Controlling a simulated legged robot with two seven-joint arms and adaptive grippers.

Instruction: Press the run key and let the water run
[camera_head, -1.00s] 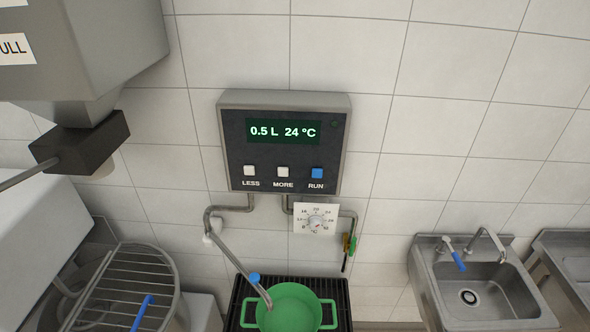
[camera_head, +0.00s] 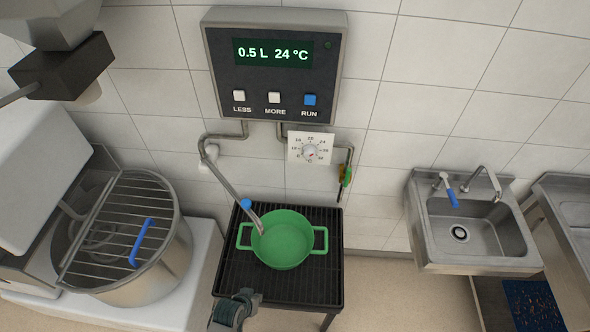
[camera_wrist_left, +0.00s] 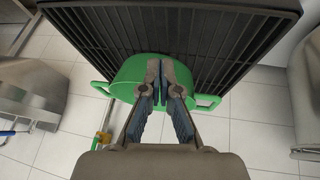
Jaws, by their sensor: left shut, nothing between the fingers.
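The blue run key (camera_head: 310,99) is at the right of the key row on the dark control panel (camera_head: 222,60), whose display (camera_head: 273,52) reads 0.5 L and 24 °C. A green two-handled pot (camera_head: 283,245) stands on a black slatted stand (camera_head: 240,280) under the blue-knobbed spout (camera_head: 228,187). My left gripper (camera_head: 240,303) is low, at the front left corner of the stand, well below the key. In the left wrist view its fingers (camera_wrist_left: 162,70) are together and empty, with the pot (camera_wrist_left: 125,78) beyond them. My right gripper is not in view.
A temperature dial (camera_head: 310,149) is below the panel. A mixer bowl with a wire guard (camera_head: 165,265) and blue handle stands at left. A steel sink (camera_head: 430,225) is at right.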

